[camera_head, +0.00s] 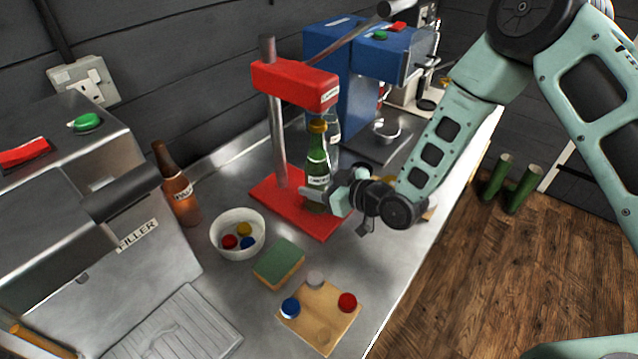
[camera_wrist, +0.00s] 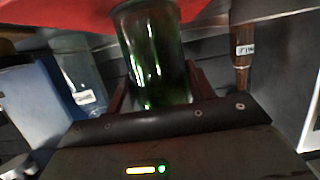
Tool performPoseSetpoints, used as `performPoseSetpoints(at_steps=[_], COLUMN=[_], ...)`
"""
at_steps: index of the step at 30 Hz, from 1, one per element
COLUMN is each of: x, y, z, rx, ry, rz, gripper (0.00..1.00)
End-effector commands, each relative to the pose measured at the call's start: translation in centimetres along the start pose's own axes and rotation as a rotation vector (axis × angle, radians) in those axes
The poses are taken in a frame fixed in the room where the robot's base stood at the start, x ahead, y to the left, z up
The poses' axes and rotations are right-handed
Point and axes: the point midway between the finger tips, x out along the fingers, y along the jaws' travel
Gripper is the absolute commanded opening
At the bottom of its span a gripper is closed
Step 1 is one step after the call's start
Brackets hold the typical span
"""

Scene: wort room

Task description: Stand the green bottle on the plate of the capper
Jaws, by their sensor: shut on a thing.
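The green bottle (camera_head: 317,158) is upright under the red head of the capper (camera_head: 296,84), over its red plate (camera_head: 270,196). A yellow-gold top shows on its neck, just below the head. My gripper (camera_head: 328,197) is shut on the lower part of the bottle from the right. In the wrist view the green bottle (camera_wrist: 150,55) sits between the two fingers, with the red plate (camera_wrist: 60,15) close to its base. The base is partly hidden in the head view, and I cannot tell whether it touches the plate.
A clear bottle (camera_head: 334,134) stands behind the capper, near the blue machine (camera_head: 345,75). A brown bottle (camera_head: 178,190), a bowl of caps (camera_head: 218,226), a sponge (camera_head: 279,263) and a wooden board with caps (camera_head: 312,338) lie left and in front. The filler (camera_head: 90,280) is far left.

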Motion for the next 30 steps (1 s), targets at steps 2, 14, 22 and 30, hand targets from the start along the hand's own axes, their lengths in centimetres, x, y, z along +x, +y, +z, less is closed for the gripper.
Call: performPoseSetpoints(at_steps=[2, 14, 22, 30], x=[0.0, -0.3, -4.5, -10.7], y=[0.0, 0.0, 0.1, 0.1], z=[-0.1, 0.1, 0.3, 0.3], rx=[-0.001, 0.0, -0.001, -0.001], ry=[0.003, -0.002, -0.001, 0.0], rz=[0.0, 0.0, 0.002, 0.003], gripper=[0.65, 0.79, 0.79, 0.79])
